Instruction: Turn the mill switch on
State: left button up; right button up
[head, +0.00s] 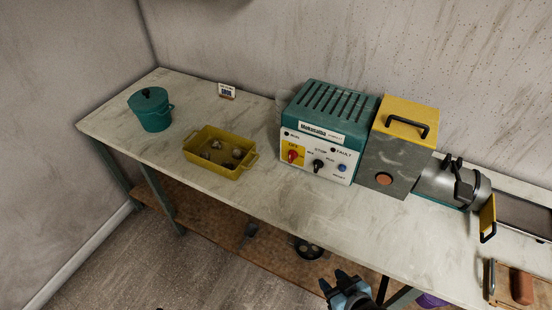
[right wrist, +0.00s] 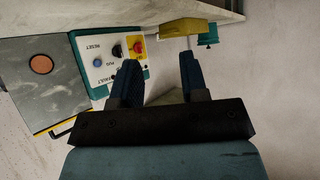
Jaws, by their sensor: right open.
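The teal mill control box (head: 325,118) stands on the bench against the wall. Its white front panel has a red rotary switch (head: 293,156) on a yellow plate marked OFF, a black knob (head: 318,165) and a blue reset button (head: 342,167). In the right wrist view the red switch (right wrist: 138,46) and black knob (right wrist: 117,51) show beyond the fingers. My right gripper (head: 335,281) is open and empty, in front of the bench and apart from the panel. It also shows open in the right wrist view (right wrist: 158,62). My left gripper is out of view.
A grey and yellow box (head: 400,150) stands right of the control box, with a metal drum (head: 450,185) beyond it. A yellow tray (head: 212,166) with several balls and a teal pot (head: 151,112) stand left. The bench's front strip (head: 290,205) is clear.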

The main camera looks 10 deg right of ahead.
aim_at(292, 154)
jog(key=i+j, duration=0.1)
jog(key=j, duration=0.25)
jog(key=i+j+z, duration=0.1)
jog(key=j, duration=0.6)
jog(key=i+j+z, duration=0.1)
jog(key=i, duration=0.15)
jog(key=i+j, duration=0.15)
jog(key=i, duration=0.15)
jog(key=z, duration=0.05)
